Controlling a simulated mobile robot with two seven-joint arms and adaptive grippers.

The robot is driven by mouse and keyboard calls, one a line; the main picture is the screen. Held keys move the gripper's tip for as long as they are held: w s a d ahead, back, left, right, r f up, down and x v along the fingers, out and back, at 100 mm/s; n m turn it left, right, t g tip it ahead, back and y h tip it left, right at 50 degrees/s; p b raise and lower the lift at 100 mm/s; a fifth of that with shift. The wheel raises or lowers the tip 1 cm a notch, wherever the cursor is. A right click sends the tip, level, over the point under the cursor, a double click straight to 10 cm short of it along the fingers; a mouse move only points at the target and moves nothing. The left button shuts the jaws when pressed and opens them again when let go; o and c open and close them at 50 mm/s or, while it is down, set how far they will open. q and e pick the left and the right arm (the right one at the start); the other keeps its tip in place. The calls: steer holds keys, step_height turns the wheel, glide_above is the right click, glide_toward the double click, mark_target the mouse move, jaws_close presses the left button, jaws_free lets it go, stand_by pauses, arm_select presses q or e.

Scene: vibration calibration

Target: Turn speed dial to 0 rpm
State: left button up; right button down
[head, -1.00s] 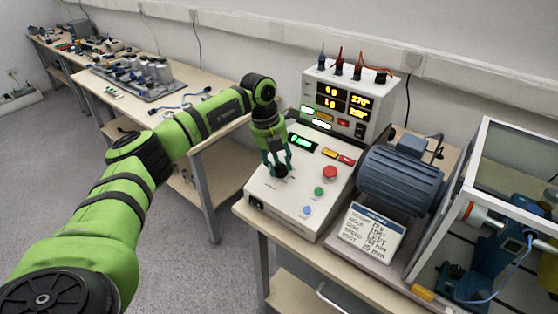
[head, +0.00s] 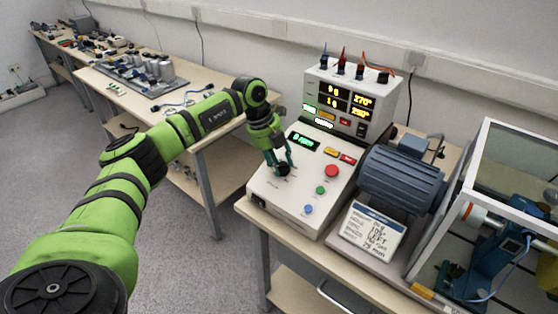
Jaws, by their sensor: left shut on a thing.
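The speed dial (head: 283,170) is a small black knob on the sloped white control panel (head: 268,196). My left gripper (head: 281,167) reaches down onto it from above and is shut on it, so its fingers hide part of the knob. The green panel display (head: 303,142) above the dial appears to read 0 rpm. My right gripper is not in view.
A red button (head: 331,171), a green button (head: 320,190) and a blue button (head: 308,209) sit right of the dial. Behind stands a display unit (head: 351,103). A blue motor (head: 401,178) and a label card (head: 372,234) are to the right.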

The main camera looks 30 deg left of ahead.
arm_select(q)
steer(key=shift+s+d+f, duration=0.15)
steer(key=shift+s+f, duration=0.05)
steer(key=shift+f, duration=0.1)
steer(key=o, duration=0.8)
steer(key=shift+o, duration=0.3)
steer(key=shift+r, duration=0.15)
steer(key=shift+w+r, duration=0.1)
steer(key=shift+r, duration=0.05)
steer(key=v, duration=1.1)
steer(key=shift+r, duration=0.35)
steer(key=shift+f, duration=0.1)
